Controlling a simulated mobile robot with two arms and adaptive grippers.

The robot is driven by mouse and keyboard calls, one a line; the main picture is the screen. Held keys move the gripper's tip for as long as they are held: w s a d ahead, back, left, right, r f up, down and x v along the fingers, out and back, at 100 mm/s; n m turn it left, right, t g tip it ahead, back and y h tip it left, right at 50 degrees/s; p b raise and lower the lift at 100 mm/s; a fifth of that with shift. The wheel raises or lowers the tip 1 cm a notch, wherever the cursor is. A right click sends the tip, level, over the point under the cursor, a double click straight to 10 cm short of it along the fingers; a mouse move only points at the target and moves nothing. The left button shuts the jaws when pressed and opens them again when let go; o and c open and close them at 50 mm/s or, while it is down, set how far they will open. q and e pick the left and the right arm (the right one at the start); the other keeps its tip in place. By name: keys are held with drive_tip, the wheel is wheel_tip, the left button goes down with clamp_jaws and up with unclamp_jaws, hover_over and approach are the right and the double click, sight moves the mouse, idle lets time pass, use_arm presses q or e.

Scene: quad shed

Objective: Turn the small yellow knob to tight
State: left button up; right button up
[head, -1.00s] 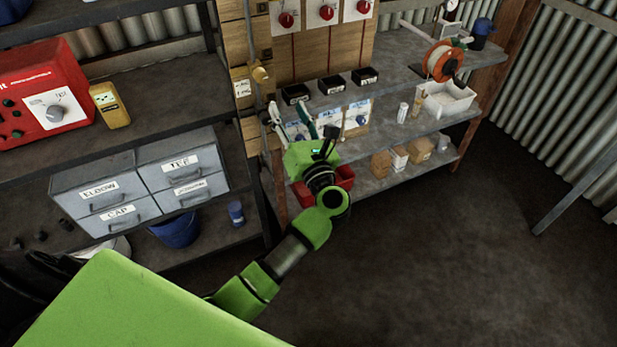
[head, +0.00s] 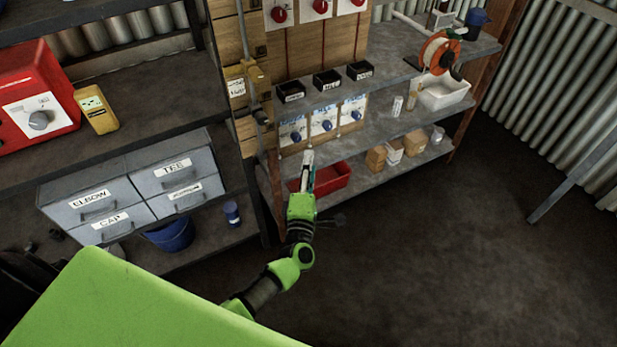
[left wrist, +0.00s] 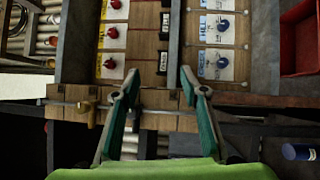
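A small brass-yellow knob (head: 256,75) sits on the wooden post by a vertical pipe, beside a small label (head: 236,88) whose words I cannot read. What looks like the same knob shows in the left wrist view (left wrist: 86,107), left of the fingers. My left gripper (head: 308,168) is in front of the right-hand shelves, below and right of the knob and apart from it. In the left wrist view its two green-padded fingers (left wrist: 155,85) are spread apart with nothing between them. My right gripper is not in view.
Blue knobs on white plates (head: 323,125) and black bins (head: 327,80) are near the left gripper. A red tray (head: 330,180) is on the low shelf. Grey drawers (head: 130,185) and a yellow meter (head: 97,110) stand left.

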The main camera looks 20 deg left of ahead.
use_arm(q)
drive_tip(key=shift+s+d+f+m+g+h, duration=0.15)
drive_tip(key=shift+f+m+h, duration=0.1)
drive_tip(key=shift+f+m, duration=0.35)
drive_tip(key=shift+s+d+f+m+g+h, duration=0.1)
drive_tip(key=shift+f+m+h, duration=0.2)
drive_tip(key=shift+f, duration=0.45)
drive_tip(key=shift+s+d+f+m+g+h, duration=0.15)
drive_tip(key=shift+f+m+h, duration=0.2)
drive_tip(key=shift+f, duration=0.35)
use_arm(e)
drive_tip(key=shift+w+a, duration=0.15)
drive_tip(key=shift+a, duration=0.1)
use_arm(q)
drive_tip(key=shift+a, duration=0.1)
